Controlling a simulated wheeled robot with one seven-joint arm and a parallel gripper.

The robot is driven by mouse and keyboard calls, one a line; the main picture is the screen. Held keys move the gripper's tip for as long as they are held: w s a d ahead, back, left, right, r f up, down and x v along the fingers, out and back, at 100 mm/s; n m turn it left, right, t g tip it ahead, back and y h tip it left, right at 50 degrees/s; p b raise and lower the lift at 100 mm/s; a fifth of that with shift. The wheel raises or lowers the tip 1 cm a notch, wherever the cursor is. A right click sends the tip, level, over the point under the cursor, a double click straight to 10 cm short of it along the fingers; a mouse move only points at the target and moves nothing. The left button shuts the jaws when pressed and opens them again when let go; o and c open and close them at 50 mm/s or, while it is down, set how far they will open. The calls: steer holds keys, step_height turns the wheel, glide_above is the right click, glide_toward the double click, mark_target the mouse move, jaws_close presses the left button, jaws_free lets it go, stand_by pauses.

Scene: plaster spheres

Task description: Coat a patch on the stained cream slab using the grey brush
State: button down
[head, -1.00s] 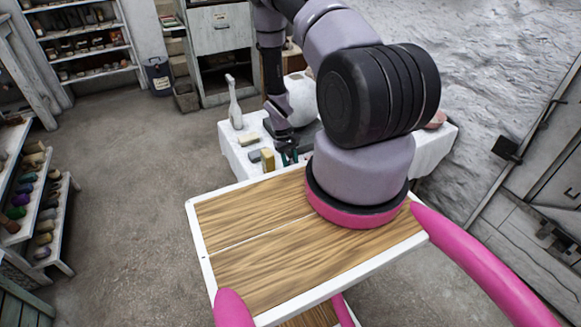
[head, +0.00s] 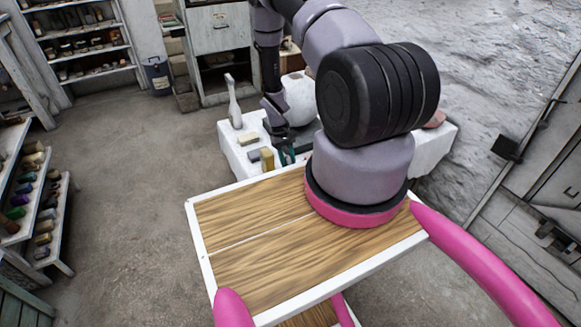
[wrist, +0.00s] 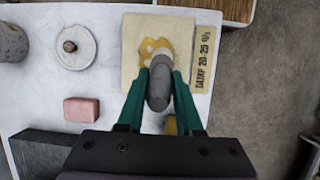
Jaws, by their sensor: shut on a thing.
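The cream slab (wrist: 133,45) lies on the white-topped table in the wrist view, with a yellow-orange stain (wrist: 148,48) near its middle. My gripper (wrist: 160,84) has green fingers shut on the grey brush (wrist: 158,92). The brush's pale head end overlaps the stain in this view; I cannot tell whether it touches the slab. In the head view my gripper (head: 287,153) is small, over the near side of the table, and the slab cannot be made out there.
Left of the slab are a white round dish (wrist: 72,56), a pink block (wrist: 82,110) and a grey cylinder (wrist: 12,43). A lettered tan strip (wrist: 203,60) runs along the slab's right side. A white bottle-shaped object (head: 234,105) stands at the table's left in the head view.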

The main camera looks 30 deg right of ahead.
steer(key=shift+r, duration=0.1)
steer(key=shift+s+r, duration=0.65)
steer(key=shift+s, duration=0.05)
steer(key=shift+f, duration=0.1)
steer(key=shift+f, duration=0.4)
steer(key=shift+f, duration=0.25)
stand_by(0.4)
steer(key=shift+s, duration=0.75)
